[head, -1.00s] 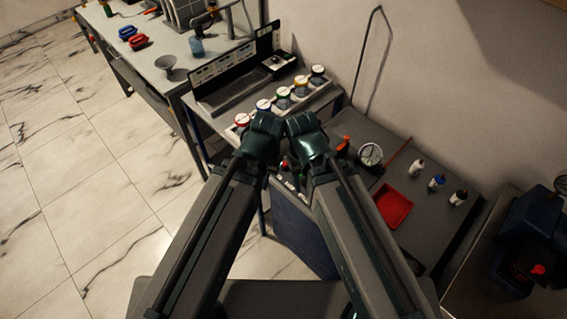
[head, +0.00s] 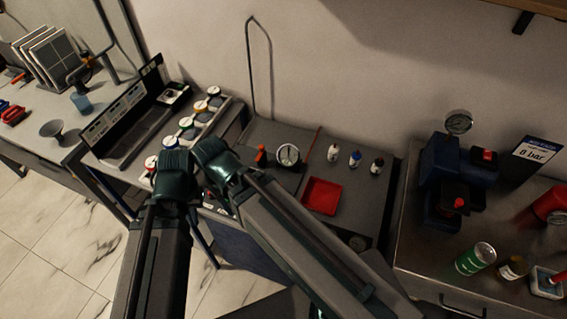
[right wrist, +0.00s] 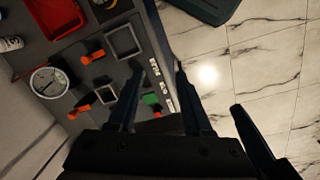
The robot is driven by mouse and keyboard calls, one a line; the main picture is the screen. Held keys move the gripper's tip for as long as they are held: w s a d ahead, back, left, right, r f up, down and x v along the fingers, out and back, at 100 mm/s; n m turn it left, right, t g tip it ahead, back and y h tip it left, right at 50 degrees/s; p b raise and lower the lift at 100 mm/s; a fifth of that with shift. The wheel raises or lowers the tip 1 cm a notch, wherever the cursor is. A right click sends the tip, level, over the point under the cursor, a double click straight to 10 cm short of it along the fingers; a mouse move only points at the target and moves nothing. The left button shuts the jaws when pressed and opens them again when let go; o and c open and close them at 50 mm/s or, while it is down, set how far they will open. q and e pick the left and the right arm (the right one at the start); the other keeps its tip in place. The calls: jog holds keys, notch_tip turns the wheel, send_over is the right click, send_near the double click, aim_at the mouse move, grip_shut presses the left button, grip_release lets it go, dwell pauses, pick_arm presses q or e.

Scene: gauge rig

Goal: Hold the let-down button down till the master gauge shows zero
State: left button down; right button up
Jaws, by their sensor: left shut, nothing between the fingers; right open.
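A white-faced gauge (head: 288,155) stands on the dark bench panel (head: 270,132); it also shows in the right wrist view (right wrist: 48,82), its reading too small to tell. Another gauge (head: 459,122) tops a blue press-like unit at the right. I cannot tell which is the master gauge. A green button (right wrist: 151,99) and a red button (right wrist: 157,114) sit by the panel's labelled edge; which is the let-down button is unclear. My right gripper (right wrist: 160,68) is open and empty above that edge. A dark tip (right wrist: 238,108), apparently my shut left gripper, is beside it. My arms hide much in the head view.
Orange handles (right wrist: 92,57) and square frames rise from the panel. The blue unit (head: 445,160) with red knobs, an "8 bar" sign (head: 537,150) and a green can (head: 476,258) stand on the right cabinet.

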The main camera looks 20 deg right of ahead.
dwell(0.4)
grip_shut()
dwell(1.6)
